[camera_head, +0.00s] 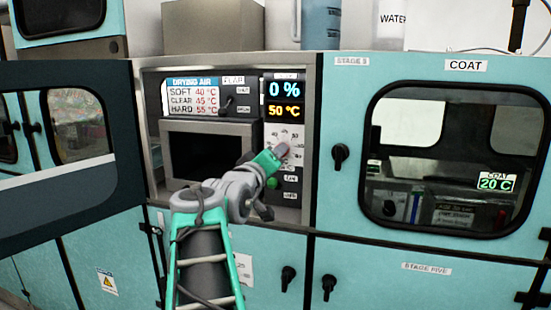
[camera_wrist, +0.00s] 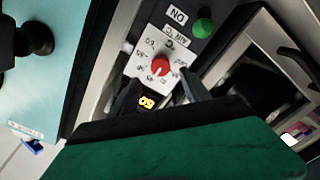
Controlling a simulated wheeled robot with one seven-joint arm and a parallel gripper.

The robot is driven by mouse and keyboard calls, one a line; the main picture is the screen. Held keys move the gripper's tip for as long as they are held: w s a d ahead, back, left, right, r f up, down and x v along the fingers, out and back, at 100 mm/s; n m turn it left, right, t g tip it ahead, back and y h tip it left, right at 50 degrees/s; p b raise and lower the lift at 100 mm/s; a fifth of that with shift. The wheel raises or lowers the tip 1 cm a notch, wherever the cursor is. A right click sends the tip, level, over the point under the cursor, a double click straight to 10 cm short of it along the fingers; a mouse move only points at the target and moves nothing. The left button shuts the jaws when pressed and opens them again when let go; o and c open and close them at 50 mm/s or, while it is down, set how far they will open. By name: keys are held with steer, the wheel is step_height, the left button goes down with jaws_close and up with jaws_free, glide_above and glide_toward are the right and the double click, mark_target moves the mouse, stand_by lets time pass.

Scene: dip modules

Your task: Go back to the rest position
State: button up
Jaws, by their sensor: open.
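My gripper (camera_head: 281,152) is at the control panel of the drying unit, in front of the white dial plate (camera_head: 297,133). In the wrist view my gripper (camera_wrist: 158,82) is open, with one dark finger on each side just below the red knob (camera_wrist: 160,64). Nothing is held between the fingers. Whether a finger touches the knob cannot be told. The display (camera_head: 285,100) reads 0 % and 50 °C. A green button (camera_head: 272,183) is below the dial; it also shows in the wrist view (camera_wrist: 202,28). In the head view my gripper hides the knob.
A dark-windowed box (camera_head: 207,155) is left of the panel inside the opening. An open door (camera_head: 62,190) stands at the left. A black latch (camera_head: 340,155) and the COAT cabinet window (camera_head: 450,160) are to the right. Free room lies in front of the cabinets.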

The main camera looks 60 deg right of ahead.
stand_by(0.3)
steer(key=w+a+f+m+y, duration=0.2)
steer(key=a+f+y, duration=0.15)
steer(key=f, duration=0.65)
steer(key=w+a+f+m+y, duration=0.1)
steer(key=w+a+f+y, duration=0.2)
steer(key=f, duration=0.6)
steer(key=s+a+f+y, duration=0.1)
steer(key=a+f+y, duration=0.5)
steer(key=a+f, duration=0.5)
steer(key=a+f+n+y+p, duration=0.3)
steer(key=a+f+y, duration=0.1)
steer(key=a, duration=1)
steer(key=w+a+r+n+p, duration=0.1)
steer(key=a+n, duration=0.2)
steer(key=a, duration=0.6)
steer(key=w+a+r+n+y+p, duration=0.1)
steer(key=a+n, duration=0.3)
steer(key=a, duration=0.5)
steer(key=shift+w+r+p, duration=0.45)
steer(key=shift+r, duration=0.2)
